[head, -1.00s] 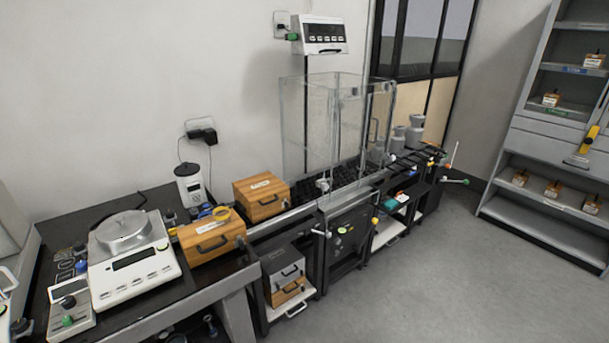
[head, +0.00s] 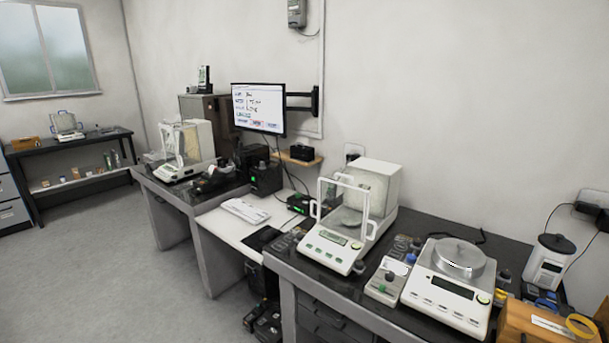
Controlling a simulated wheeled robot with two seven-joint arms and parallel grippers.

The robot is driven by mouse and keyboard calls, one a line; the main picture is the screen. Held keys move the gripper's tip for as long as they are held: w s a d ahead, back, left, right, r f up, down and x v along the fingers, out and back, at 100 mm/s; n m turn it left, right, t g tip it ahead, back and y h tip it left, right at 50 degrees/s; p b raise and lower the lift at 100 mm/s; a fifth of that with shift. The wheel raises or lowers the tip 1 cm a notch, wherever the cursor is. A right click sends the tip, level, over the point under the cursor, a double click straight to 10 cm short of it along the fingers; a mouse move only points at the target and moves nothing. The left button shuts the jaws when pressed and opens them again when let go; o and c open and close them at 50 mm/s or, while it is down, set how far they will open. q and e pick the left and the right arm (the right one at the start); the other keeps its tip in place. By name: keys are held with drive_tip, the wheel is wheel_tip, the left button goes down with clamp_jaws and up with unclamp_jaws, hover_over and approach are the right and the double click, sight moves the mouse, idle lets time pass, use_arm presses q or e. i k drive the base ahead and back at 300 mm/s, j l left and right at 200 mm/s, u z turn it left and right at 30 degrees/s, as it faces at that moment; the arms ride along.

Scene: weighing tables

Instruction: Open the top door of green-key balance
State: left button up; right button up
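A white balance with green keys (head: 333,250) stands on the dark tabletop right of the middle. It has a small display, a glass weighing chamber (head: 346,203) with white-framed panes and handles, and a tall pale housing behind. Whether its top door is open or shut is too small to tell. A second balance with a glass chamber (head: 187,145) stands on the far table at left; its key colours are too small to make out. Neither of my grippers is in view.
A wooden box (head: 535,322) is at the lower right. A monitor (head: 258,108) hangs on the wall above a white desk. Floor at left (head: 110,270) is clear.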

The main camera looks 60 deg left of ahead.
sight(363, 180)
drive_tip(key=u, duration=1.55)
